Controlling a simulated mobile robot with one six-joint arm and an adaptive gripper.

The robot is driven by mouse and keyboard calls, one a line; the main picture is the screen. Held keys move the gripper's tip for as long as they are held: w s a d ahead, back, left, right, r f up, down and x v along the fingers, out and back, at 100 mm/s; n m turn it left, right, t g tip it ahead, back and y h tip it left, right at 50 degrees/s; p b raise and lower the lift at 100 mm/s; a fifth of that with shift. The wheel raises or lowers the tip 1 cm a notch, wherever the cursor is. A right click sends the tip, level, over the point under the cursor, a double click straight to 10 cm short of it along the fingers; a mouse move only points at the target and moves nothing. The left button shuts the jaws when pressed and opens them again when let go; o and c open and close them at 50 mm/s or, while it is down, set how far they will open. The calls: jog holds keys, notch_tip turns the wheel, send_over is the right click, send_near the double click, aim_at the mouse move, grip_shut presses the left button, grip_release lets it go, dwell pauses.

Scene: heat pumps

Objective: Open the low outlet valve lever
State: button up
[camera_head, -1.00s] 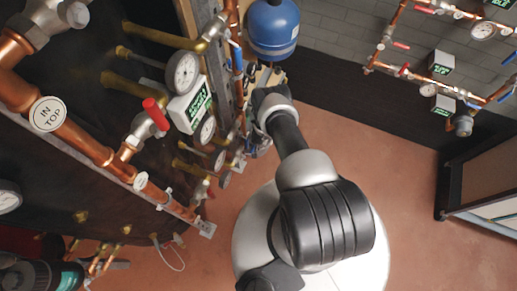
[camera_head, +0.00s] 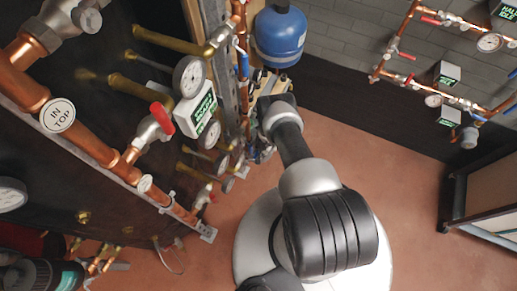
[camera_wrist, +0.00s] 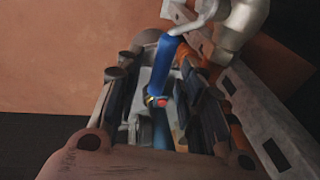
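A blue valve lever (camera_wrist: 161,70) runs lengthwise between the two fingers of my gripper (camera_wrist: 172,68) in the wrist view. The fingers stand apart, one on each side of the lever; I cannot tell whether either touches it. A grey metal valve body (camera_wrist: 236,20) and an orange-brown pipe lie beyond the right finger. In the head view my arm reaches up and left to the pipework, and the gripper's fingertips and this lever are hidden there.
A perforated metal rail (camera_wrist: 255,115) runs close along the right finger. In the head view, a red valve handle (camera_head: 161,117), gauges (camera_head: 188,76) and copper pipes (camera_head: 95,145) crowd the left. A blue tank (camera_head: 280,36) stands above the arm. Open floor (camera_head: 400,200) lies right.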

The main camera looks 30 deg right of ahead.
jog(key=shift+r, duration=0.15)
jog(key=w+v, duration=0.2)
jog(key=v, duration=0.7)
jog(key=shift+r, duration=0.55)
jog(key=shift+w, duration=0.1)
